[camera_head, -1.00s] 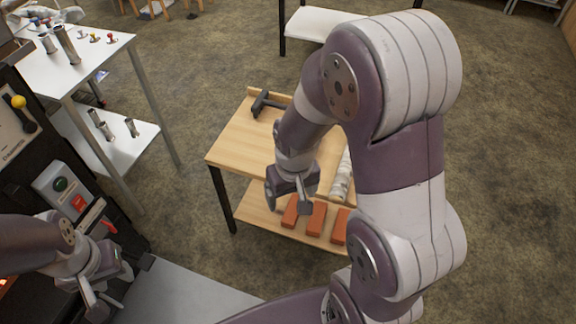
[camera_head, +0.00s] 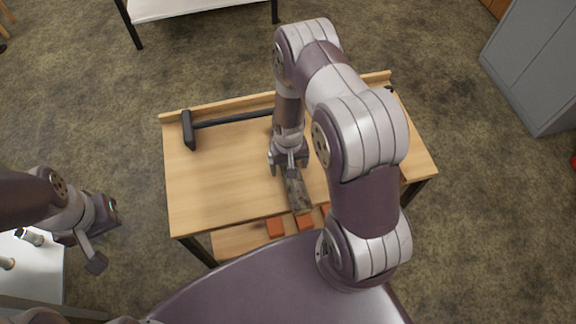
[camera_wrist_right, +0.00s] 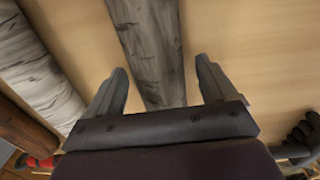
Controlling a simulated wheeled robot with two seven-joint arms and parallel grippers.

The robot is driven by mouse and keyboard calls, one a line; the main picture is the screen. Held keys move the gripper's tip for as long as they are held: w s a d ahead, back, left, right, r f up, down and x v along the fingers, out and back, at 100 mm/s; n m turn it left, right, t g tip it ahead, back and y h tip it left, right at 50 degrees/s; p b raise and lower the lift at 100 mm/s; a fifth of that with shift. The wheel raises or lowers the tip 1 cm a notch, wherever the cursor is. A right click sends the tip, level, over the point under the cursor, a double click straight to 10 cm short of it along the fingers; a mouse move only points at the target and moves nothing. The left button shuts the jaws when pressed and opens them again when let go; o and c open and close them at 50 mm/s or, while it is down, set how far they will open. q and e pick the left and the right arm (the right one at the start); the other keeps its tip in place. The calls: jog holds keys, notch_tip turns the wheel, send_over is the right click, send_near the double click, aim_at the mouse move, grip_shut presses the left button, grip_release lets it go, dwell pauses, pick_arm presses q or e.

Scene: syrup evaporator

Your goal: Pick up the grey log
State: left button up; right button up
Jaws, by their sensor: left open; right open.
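The grey log (camera_wrist_right: 150,45) lies on the wooden table (camera_head: 205,185). In the right wrist view it runs from the top edge down between the fingers of my right gripper (camera_wrist_right: 160,78). In the head view the log (camera_head: 298,194) shows just below the right gripper (camera_head: 288,163), which is open over it; its far part is hidden by the gripper and arm. I cannot tell how much height is between fingers and log. My left gripper (camera_head: 104,236) is open and empty, left of the table.
A white birch-like log (camera_wrist_right: 35,68) and a brown log (camera_wrist_right: 25,130) lie left of the grey log in the wrist view. A black-headed tool (camera_head: 188,130) lies on the table. Orange bricks (camera_head: 275,227) sit on the lower shelf. A grey cabinet (camera_head: 540,75) stands right.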

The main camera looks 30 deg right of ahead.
jog(key=shift+s+d, duration=0.15)
jog(key=shift+s, duration=0.2)
jog(key=shift+w+a, duration=0.2)
jog(key=shift+w, duration=0.1)
jog(key=c, duration=0.7)
jog(key=shift+s+d, duration=0.1)
jog(key=c, duration=0.6)
